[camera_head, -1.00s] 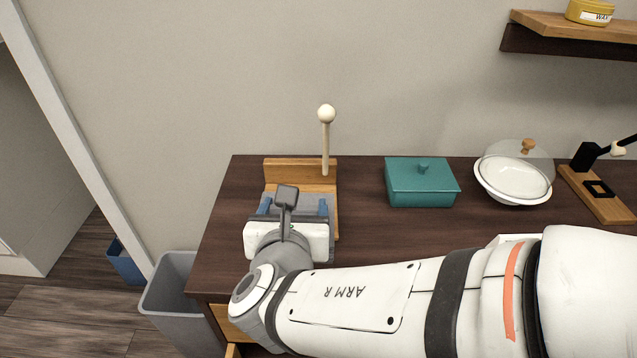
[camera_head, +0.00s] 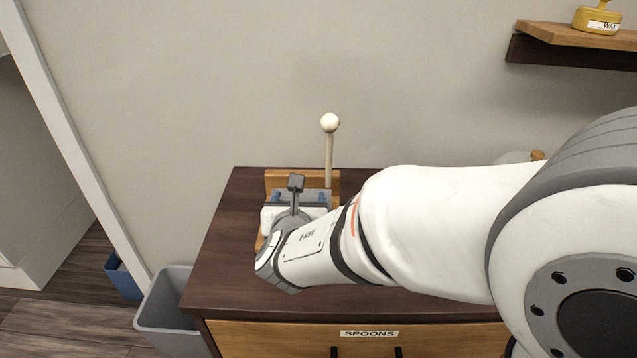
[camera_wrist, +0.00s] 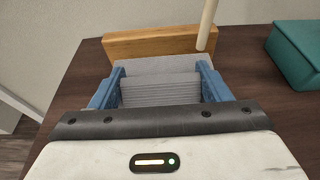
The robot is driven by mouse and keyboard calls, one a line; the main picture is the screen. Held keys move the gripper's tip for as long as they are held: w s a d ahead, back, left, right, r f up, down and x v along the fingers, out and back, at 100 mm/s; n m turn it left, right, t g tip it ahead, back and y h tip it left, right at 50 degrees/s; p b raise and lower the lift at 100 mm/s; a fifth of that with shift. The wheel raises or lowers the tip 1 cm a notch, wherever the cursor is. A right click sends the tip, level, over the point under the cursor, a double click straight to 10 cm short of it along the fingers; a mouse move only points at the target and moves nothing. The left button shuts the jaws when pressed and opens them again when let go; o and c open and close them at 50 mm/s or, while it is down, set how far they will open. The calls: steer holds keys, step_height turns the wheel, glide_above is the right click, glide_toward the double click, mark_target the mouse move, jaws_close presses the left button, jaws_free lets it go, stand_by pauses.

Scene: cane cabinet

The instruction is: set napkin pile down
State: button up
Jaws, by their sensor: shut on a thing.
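The napkin pile (camera_wrist: 160,90) is a grey, layered stack between the two blue fingers of my gripper (camera_wrist: 160,78) in the wrist view. My gripper, also in the head view (camera_head: 299,197), is shut on the pile. The wooden napkin holder (camera_wrist: 165,41) has an upright back board just beyond the pile; the board also shows in the head view (camera_head: 278,180). A pale post with a round knob (camera_head: 329,150) stands at its right. I cannot tell whether the pile touches the holder's base.
The dark cabinet top (camera_head: 225,240) is clear left of the holder. A teal lidded box (camera_wrist: 298,52) stands to the right. A grey bin (camera_head: 168,310) is on the floor at left. A drawer labelled SPOONS (camera_head: 369,334) is in front. A wall shelf (camera_head: 575,45) is upper right.

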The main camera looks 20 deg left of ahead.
steer(key=shift+w+a+f, duration=0.2)
steer(key=shift+w+f, duration=0.3)
steer(key=shift+f, duration=0.1)
steer(key=shift+r, duration=0.1)
steer(key=shift+s, duration=0.1)
steer(key=shift+f, duration=0.2)
steer(key=o, duration=1.1)
